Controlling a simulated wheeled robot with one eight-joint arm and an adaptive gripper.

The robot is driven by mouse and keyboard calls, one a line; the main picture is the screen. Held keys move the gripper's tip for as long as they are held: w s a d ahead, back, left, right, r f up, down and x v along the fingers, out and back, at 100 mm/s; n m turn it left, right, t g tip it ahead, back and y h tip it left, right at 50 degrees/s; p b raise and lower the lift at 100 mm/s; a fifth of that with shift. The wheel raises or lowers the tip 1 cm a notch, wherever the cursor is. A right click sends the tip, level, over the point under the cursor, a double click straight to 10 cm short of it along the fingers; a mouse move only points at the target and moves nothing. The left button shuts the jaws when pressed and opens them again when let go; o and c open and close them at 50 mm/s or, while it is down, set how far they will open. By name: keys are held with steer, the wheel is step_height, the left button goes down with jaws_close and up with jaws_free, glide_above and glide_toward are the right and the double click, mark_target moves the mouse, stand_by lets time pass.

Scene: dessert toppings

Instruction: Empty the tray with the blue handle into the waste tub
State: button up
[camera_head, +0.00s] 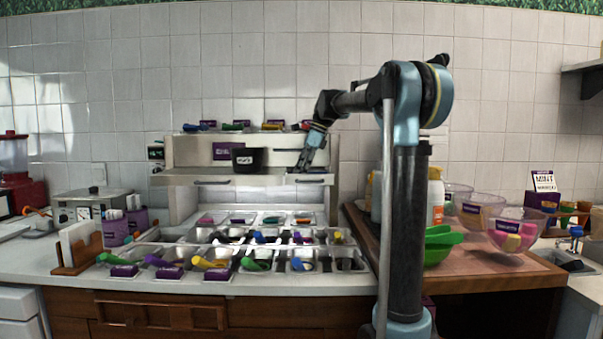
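My gripper (306,163) points down at the right end of the raised shelf, right of a black tub. It is small and dark here, and I cannot tell whether its fingers are open or shut. The black tub (248,166) has a white label too small to read and stands on the shelf; it may be the waste tub. A blue handle (298,264) shows at a metal tray in the front row of the counter. Another blue handle (258,237) shows in the row behind. The contents of these trays are too small to make out.
Many metal trays with coloured handles and purple labels fill the counter (55,291) below the shelf (200,179). More handles line the ledge above. Green bowls (439,246) and clear bowls (514,238) stand on the wooden board at right, partly behind my arm.

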steer(key=shift+r, duration=0.1)
jaws_close()
steer(key=shift+r, duration=2.15)
